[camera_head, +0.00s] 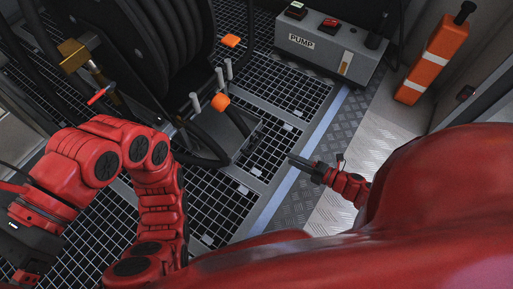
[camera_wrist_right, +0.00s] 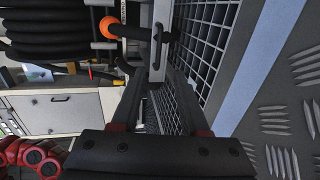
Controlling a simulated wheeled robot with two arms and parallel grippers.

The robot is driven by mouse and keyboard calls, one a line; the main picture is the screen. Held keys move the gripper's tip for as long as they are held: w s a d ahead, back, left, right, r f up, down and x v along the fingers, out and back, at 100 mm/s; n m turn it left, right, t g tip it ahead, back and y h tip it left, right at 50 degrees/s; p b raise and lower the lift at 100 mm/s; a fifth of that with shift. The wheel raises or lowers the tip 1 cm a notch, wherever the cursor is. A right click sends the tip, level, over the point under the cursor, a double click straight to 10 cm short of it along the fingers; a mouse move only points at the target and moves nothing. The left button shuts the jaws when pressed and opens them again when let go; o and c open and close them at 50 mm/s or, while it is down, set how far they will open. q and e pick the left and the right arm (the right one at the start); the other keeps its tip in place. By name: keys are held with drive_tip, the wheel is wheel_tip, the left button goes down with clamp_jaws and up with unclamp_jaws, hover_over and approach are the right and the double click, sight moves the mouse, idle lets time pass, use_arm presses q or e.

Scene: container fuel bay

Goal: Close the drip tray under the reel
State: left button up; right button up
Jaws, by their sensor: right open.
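The reel (camera_head: 165,40) with black hose stands at the upper left of the head view. Below it, a grey drip tray (camera_head: 240,132) sits low at the grating and sticks out from under the reel. In the right wrist view, a grey panel with a dark bar handle, seemingly the tray's front (camera_wrist_right: 158,58), lies just beyond my fingertips. My right gripper (camera_head: 290,159) is open and empty, to the right of the tray and apart from it; its fingers also show in the wrist view (camera_wrist_right: 155,85). My left gripper (camera_head: 22,245) is at the left edge; its fingers cannot be made out.
Orange-tipped parts (camera_head: 220,101) and grey posts stand above the tray. Grating covers the floor; tread plate (camera_head: 335,165) to the right is mostly clear.

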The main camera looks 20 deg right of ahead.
approach(257, 143)
drive_tip(key=x, duration=0.3)
drive_tip(key=shift+f+b, duration=0.2)
drive_tip(key=shift+b, duration=0.2)
drive_tip(key=b+x, duration=0.1)
drive_tip(key=x, duration=0.5)
drive_tip(key=shift+w, duration=0.1)
drive_tip(key=shift+w+a+f, duration=0.1)
drive_tip(key=shift+w+a, duration=0.25)
drive_tip(key=shift+w, duration=0.05)
use_arm(q)
drive_tip(key=f, duration=0.1)
drive_tip(key=s+a+f, duration=0.1)
drive_tip(key=shift+f+h, duration=0.3)
use_arm(e)
clamp_jaws()
